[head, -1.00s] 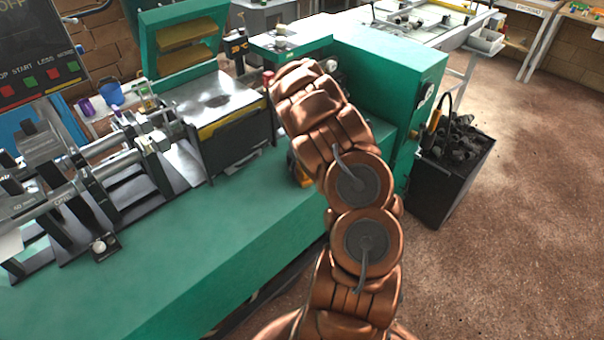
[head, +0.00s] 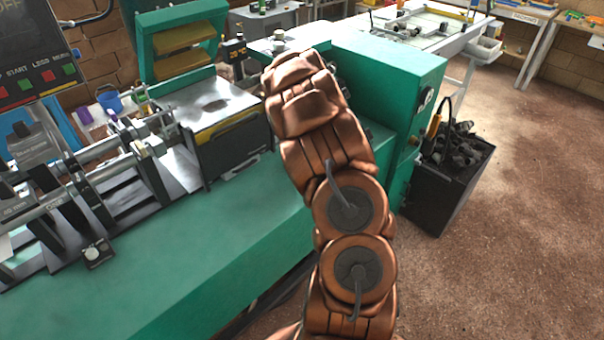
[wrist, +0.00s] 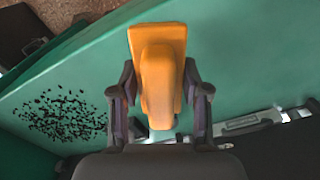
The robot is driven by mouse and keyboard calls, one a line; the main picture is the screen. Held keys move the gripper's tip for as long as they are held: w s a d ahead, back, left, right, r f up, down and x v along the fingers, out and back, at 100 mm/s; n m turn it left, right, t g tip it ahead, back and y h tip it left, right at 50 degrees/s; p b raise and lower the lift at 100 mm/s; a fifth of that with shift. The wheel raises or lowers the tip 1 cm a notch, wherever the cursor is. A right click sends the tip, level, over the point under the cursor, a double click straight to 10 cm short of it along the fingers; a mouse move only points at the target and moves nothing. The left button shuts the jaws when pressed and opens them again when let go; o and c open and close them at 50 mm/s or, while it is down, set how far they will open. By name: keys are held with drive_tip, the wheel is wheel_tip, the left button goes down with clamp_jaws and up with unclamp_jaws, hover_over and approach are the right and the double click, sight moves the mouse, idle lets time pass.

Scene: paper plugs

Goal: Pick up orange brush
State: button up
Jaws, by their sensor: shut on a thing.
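The orange brush (wrist: 158,75) shows in the wrist view, upright in the picture between the two dark fingers of my gripper (wrist: 160,108). My gripper is shut on its narrower lower part, and the wider orange end reaches beyond the fingertips. I cannot tell whether the brush touches the green surface behind it. In the head view my copper-coloured arm hides both the gripper and the brush.
The green machine bench (head: 190,265) runs along the left, with metal rollers (head: 75,190) on it. A green cabinet (head: 385,75) stands beyond my arm. A black bin (head: 450,190) of dark pieces stands at right. A patch of black bits (wrist: 65,115) lies on the green surface.

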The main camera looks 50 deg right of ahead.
drive_tip(key=s+a+r+b, duration=0.1)
drive_tip(key=s+a+b, duration=0.2)
drive_tip(key=s, duration=0.9)
drive_tip(key=shift+s+a+b, duration=0.15)
drive_tip(key=shift+a+b, duration=0.15)
drive_tip(key=shift+a, duration=0.35)
drive_tip(key=w+a, duration=0.4)
drive_tip(key=w+a+n, duration=0.1)
drive_tip(key=w+a, duration=0.3)
drive_tip(key=w, duration=0.1)
drive_tip(key=w+a+r+n, duration=0.1)
drive_tip(key=w+a, duration=0.3)
drive_tip(key=w, duration=0.1)
drive_tip(key=shift+r, duration=0.1)
drive_tip(key=w+a+n, duration=0.1)
drive_tip(key=w+a, duration=0.1)
drive_tip(key=a, duration=0.4)
drive_tip(key=w+a+n, duration=0.1)
drive_tip(key=w+a, duration=0.2)
drive_tip(key=a, duration=0.4)
drive_tip(key=w+a+r, duration=0.1)
drive_tip(key=w+a, duration=0.2)
drive_tip(key=a, duration=0.4)
drive_tip(key=shift+n, duration=0.4)
drive_tip(key=shift+w+a, duration=0.1)
drive_tip(key=shift+w, duration=0.05)
